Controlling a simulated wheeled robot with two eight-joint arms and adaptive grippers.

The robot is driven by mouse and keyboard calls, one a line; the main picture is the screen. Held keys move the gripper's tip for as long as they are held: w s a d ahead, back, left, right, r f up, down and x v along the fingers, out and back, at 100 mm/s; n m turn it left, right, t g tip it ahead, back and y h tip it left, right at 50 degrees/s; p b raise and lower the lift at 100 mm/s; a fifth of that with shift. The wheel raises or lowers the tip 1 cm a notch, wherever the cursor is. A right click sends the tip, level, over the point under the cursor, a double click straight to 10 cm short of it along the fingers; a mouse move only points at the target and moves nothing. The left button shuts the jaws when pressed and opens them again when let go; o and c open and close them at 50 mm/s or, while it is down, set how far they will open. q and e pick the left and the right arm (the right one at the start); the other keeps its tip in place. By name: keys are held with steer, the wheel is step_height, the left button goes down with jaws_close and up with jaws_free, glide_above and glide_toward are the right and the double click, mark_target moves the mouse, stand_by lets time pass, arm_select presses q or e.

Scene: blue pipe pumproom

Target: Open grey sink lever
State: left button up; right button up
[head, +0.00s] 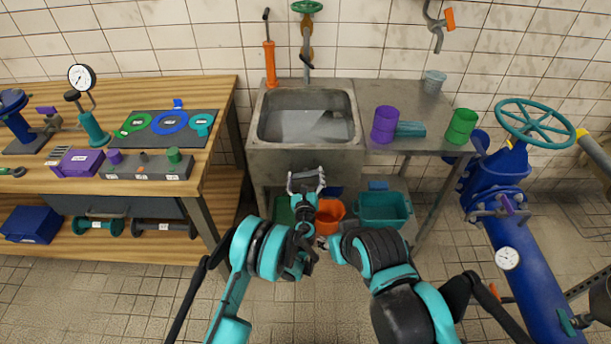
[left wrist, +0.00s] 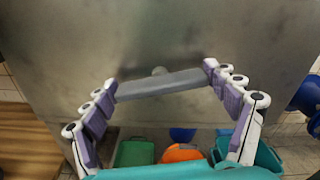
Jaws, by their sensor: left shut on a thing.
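The grey sink lever (left wrist: 158,84) is a flat bar on the front metal face of the sink, lying almost level with a slight tilt in the left wrist view. A small round pivot shows just behind its middle. My left gripper (head: 306,181) is in front of the sink, below the basin rim. Its two purple and white fingers are at the two ends of the lever and grip it lengthwise. In the head view the gripper largely hides the lever. The sink (head: 257,150) has a grey basin with water in it.
An orange bucket (head: 328,212) and a teal crate (head: 384,222) stand under the sink. Purple (head: 385,125) and green (head: 461,127) cups are on the counter. A wooden workbench (head: 215,90) is at left; a blue pipe with a teal handwheel (head: 537,118) is at right.

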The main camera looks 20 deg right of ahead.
mark_target(307, 150)
arm_select(q)
steer(key=n, duration=0.3)
steer(key=shift+n, duration=0.3)
steer(key=shift+a+n, duration=0.1)
steer(key=shift+n, duration=1.8)
steer(key=o, duration=1)
steer(key=shift+w, duration=0.1)
steer(key=r, duration=0.9)
steer(key=shift+s+d+r, duration=0.1)
steer(key=shift+s+d, duration=0.1)
steer(key=shift+d, duration=0.2)
steer(key=shift+r, duration=0.25)
steer(key=shift+w+a+r, duration=0.1)
steer(key=shift+w+a, duration=0.05)
steer(key=shift+a, duration=0.1)
